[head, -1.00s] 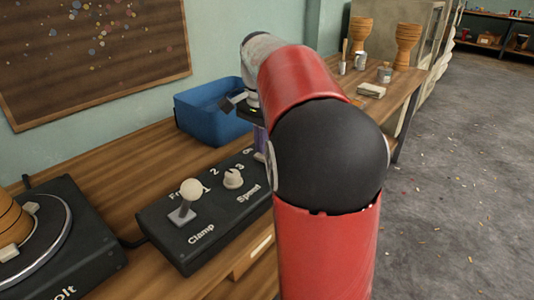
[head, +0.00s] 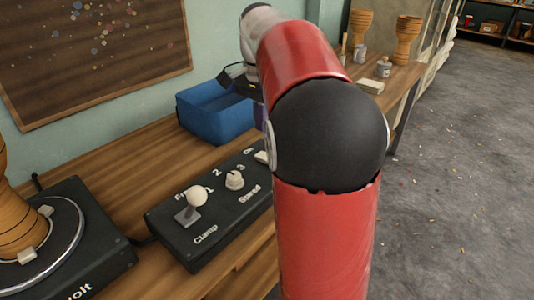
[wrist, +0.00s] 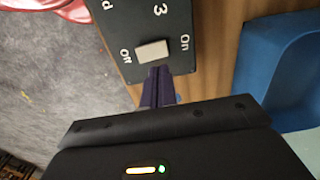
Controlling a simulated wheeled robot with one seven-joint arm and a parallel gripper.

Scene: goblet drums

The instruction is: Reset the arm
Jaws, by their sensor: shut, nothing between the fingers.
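My red and black arm rises through the middle of the head view and reaches over the workbench. My gripper is mostly hidden behind the arm there; a purple sliver of it (head: 258,115) shows beside the blue bin. In the wrist view the dark purple fingers of my gripper (wrist: 158,76) are together with nothing between them. Their tips appear by the pale rocker switch (wrist: 152,51) marked On and Off, at the end of the black control panel (head: 212,212); I cannot tell whether they touch it. The panel also carries a Clamp lever (head: 196,196) and a Speed knob (head: 235,180).
A blue bin (head: 215,113) stands behind the panel. A turntable (head: 75,245) with a wooden goblet drum (head: 17,215) is at the left. Goblet drums (head: 407,40), tins (head: 383,68) and a pale block (head: 370,86) stand at the bench's far end. Floor at right is open.

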